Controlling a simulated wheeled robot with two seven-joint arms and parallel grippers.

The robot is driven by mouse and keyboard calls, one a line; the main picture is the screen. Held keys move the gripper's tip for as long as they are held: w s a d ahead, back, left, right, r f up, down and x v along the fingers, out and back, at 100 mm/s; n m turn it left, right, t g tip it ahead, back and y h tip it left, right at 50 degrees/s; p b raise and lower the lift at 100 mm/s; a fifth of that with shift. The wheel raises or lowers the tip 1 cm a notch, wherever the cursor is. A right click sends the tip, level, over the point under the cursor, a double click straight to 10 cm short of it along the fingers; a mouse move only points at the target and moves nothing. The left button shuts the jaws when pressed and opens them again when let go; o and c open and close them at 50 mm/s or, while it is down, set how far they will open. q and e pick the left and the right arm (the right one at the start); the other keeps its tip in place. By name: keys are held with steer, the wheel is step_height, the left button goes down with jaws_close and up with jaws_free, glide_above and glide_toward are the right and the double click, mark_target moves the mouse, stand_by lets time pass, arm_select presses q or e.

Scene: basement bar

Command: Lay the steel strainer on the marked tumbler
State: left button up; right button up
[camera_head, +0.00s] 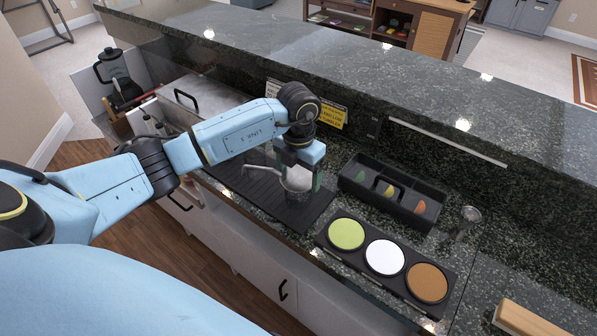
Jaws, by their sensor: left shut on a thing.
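My left gripper (300,184) points down over the black bar mat (256,187) and is shut on a grey, rounded metal thing, which looks like the steel strainer (297,177). A thin bright part sticks out to its left. A dim, glassy shape shows just below the fingers at the mat, perhaps a tumbler; I cannot tell whether the strainer touches it. A small shiny cup-like thing (467,217) stands on the counter at the right. I see no clear tumbler mark. My right gripper is not in view.
A black caddy (352,187) with coloured wedges stands right of the gripper. In front of it is a black tray (332,257) with green, white and brown discs. A blender (113,70) stands far left.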

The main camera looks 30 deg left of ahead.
arm_select(q)
steer(key=o, duration=0.9)
steer(key=shift+f, duration=0.1)
